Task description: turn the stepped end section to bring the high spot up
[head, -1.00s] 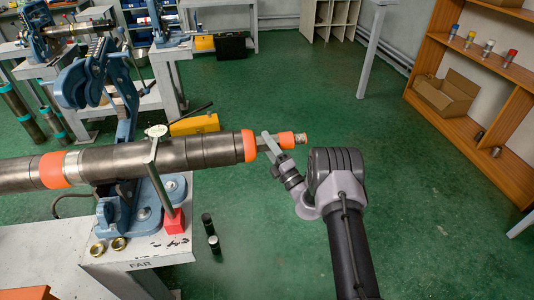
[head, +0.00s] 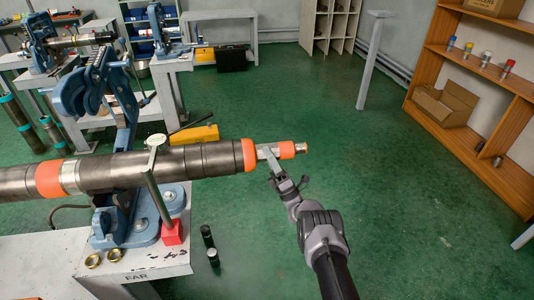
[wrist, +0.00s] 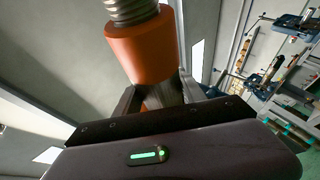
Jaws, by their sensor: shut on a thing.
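A long steel pipe (head: 195,160) with orange bands lies level across the blue vise (head: 118,110), its right part sticking out past the bench. The stepped end section (head: 287,149) is its narrow right end, with an orange collar and a brassy tip. My gripper (head: 268,152) is shut on the narrow grey part left of that collar. In the wrist view, the jaws (wrist: 160,97) close around the grey part, just below the orange collar (wrist: 143,45) and a threaded end (wrist: 130,10). I cannot make out the high spot.
The bench (head: 150,262) marked FAR holds two brass rings (head: 104,258) and a red block (head: 172,232). A post with a flat top (head: 154,141) stands against the pipe. Green floor is open at right, before wooden shelves (head: 470,140).

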